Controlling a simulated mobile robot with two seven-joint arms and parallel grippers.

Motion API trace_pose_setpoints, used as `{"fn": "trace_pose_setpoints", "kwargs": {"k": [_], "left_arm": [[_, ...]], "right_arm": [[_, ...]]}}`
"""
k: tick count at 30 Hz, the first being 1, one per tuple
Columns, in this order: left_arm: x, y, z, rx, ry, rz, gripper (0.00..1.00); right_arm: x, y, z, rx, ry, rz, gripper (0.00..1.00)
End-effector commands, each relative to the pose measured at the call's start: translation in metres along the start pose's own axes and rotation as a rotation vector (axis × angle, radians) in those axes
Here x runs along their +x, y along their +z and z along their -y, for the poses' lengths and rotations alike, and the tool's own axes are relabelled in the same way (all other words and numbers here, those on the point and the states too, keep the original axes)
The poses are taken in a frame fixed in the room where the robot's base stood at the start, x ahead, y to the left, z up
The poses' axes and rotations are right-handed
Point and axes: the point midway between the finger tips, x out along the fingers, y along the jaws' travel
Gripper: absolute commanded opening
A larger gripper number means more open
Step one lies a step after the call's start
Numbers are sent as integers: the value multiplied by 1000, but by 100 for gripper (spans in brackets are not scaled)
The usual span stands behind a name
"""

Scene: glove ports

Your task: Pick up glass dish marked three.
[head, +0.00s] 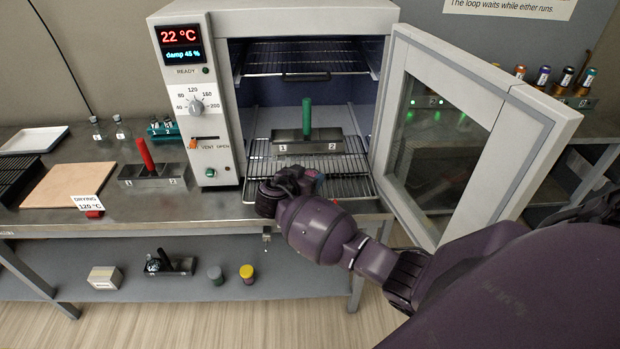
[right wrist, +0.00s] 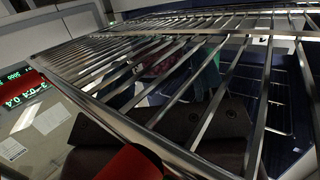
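I cannot make out a glass dish marked three in either view. The oven (head: 222,110) stands open, with its lower wire rack (head: 350,187) pulled partway out. On that rack is a metal holder (head: 308,145) marked 1 and 2, with a green upright handle (head: 307,115). My right gripper (head: 285,190) is at the front left of this rack; its fingertips are hidden in the head view. In the right wrist view the rack bars (right wrist: 190,75) pass close in front of dark gripper parts, and the finger gap is unclear. My left gripper is not in view.
The oven door (head: 475,130) stands open to the right, beside my right arm. On the bench at left are a red-handled holder (head: 152,175), a tan board (head: 65,187), a white tray (head: 33,140) and small bottles (head: 120,130). A lower shelf (head: 310,280) carries a box and jars.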

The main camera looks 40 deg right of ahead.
Motion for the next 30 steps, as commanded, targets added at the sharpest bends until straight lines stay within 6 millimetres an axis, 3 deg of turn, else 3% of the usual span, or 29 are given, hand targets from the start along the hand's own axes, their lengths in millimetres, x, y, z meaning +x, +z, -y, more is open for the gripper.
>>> {"fn": "trace_pose_setpoints", "kwargs": {"k": [1, 6, 14, 19, 30], "left_arm": [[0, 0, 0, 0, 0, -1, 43], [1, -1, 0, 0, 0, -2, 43], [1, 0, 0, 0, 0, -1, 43], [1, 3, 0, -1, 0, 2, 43], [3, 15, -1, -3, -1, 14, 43]], "right_arm": [[0, 0, 0, 0, 0, 0, 56], [0, 0, 0, 0, 0, 0, 33], [-1, -2, 0, 1, 0, 0, 33], [-8, -14, 0, 3, -1, 1, 33], [-94, 16, 0, 1, -2, 5, 33]]}}
